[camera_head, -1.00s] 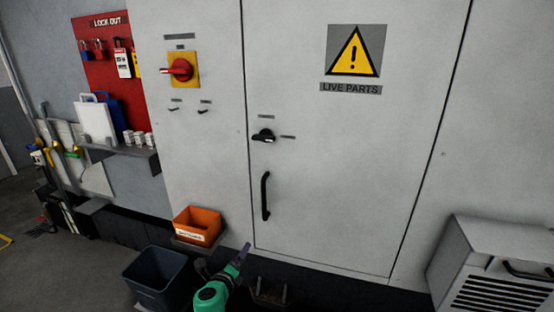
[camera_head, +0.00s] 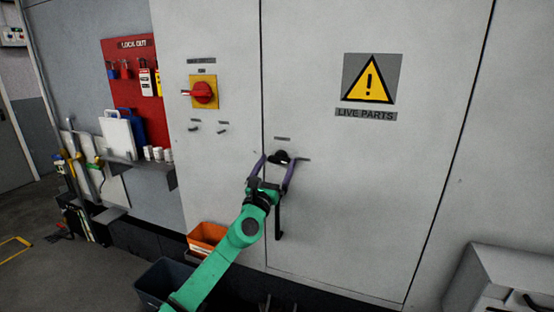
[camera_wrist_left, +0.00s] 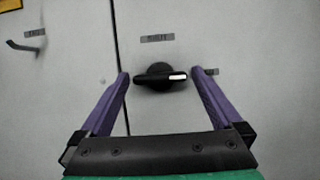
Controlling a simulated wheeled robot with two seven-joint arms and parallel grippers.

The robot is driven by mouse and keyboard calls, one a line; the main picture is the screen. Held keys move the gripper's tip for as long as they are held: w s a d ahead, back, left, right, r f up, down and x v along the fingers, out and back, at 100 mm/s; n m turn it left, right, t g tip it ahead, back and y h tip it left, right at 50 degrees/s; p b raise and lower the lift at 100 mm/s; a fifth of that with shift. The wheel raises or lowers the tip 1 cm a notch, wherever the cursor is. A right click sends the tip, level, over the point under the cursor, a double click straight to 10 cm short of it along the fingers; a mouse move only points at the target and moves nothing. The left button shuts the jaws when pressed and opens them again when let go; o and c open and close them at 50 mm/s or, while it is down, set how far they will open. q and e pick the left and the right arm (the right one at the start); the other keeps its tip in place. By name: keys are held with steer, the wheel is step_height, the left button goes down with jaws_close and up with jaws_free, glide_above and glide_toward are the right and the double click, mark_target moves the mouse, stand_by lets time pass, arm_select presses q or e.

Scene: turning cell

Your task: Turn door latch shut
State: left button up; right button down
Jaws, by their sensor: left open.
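The door latch (camera_head: 280,157) is a small black knob on the grey cabinet door (camera_head: 340,200), above the black door handle (camera_head: 279,220). In the left wrist view the latch (camera_wrist_left: 160,76) has its bar lying about level, with a white mark at its right end. My left gripper (camera_head: 276,160) is open, with its purple fingers on either side of the latch. In the left wrist view the gripper (camera_wrist_left: 161,76) shows a gap between each finger and the bar's ends; I cannot tell how deep the tips reach. My right gripper is not in view.
A red rotary switch (camera_head: 203,93) on a yellow plate sits up and left of the latch. An orange bin (camera_head: 206,238) and a dark bin (camera_head: 163,283) stand low at left. A grey vented box (camera_head: 500,275) is at lower right.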

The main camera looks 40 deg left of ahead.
arm_select(q)
steer(key=shift+w+a+r, duration=0.15)
steer(key=shift+w, duration=0.25)
steer(key=shift+c, duration=0.3)
steer(key=shift+s, duration=0.1)
steer(key=c, duration=1.1)
